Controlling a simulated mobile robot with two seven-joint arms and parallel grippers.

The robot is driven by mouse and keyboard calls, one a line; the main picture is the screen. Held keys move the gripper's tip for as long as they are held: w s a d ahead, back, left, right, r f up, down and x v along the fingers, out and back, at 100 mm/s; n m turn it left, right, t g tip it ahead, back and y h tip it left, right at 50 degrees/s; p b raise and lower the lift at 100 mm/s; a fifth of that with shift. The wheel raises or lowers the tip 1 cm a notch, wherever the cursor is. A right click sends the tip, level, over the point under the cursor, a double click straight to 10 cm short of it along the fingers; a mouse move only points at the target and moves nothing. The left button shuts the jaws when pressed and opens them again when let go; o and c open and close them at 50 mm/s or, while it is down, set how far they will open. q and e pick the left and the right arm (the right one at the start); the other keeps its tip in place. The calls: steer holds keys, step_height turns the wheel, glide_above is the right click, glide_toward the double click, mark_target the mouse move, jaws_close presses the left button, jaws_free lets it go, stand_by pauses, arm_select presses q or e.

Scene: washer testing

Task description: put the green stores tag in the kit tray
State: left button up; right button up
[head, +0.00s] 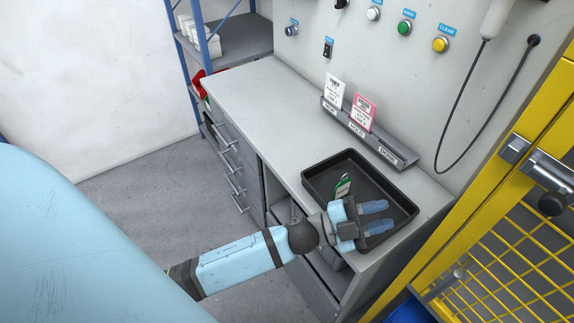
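The green stores tag (342,185) is white with green and shows inside the black kit tray (323,168), near the tray's left side. I cannot tell whether it lies flat or leans. The kit tray sits on the grey counter. My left gripper (390,215) reaches over the near right part of the tray, to the right of the tag. Its two blue fingers are apart with nothing visible between them. My gripper hides part of the tray's near side. My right gripper is not in view.
A sloped holder (370,134) with labelled slots stands behind the tray, with a white tag (334,90) and a pink tag (363,114) in it. A yellow mesh guard (500,235) borders the right. The counter's left part (250,95) is clear.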

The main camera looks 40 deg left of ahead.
arm_select(q)
steer(key=s+a+f+n+g+y, duration=0.1)
steer(key=s+a+f+n+y, duration=0.3)
steer(key=f, duration=0.3)
steer(key=s+a+f+n+g+y, duration=0.1)
steer(key=s+a+f+n+y, duration=0.3)
steer(key=f, duration=0.4)
steer(key=s+a+f+n+g+y, duration=0.1)
steer(key=s+a+f+n+y, duration=0.3)
steer(key=s+f+n+y, duration=0.1)
step_height(320, 180, down, 2)
steer(key=s+n, duration=0.1)
steer(key=n, duration=0.2)
steer(key=shift+f+g, duration=0.2)
steer(key=shift+g, duration=0.1)
steer(key=shift+r, duration=0.1)
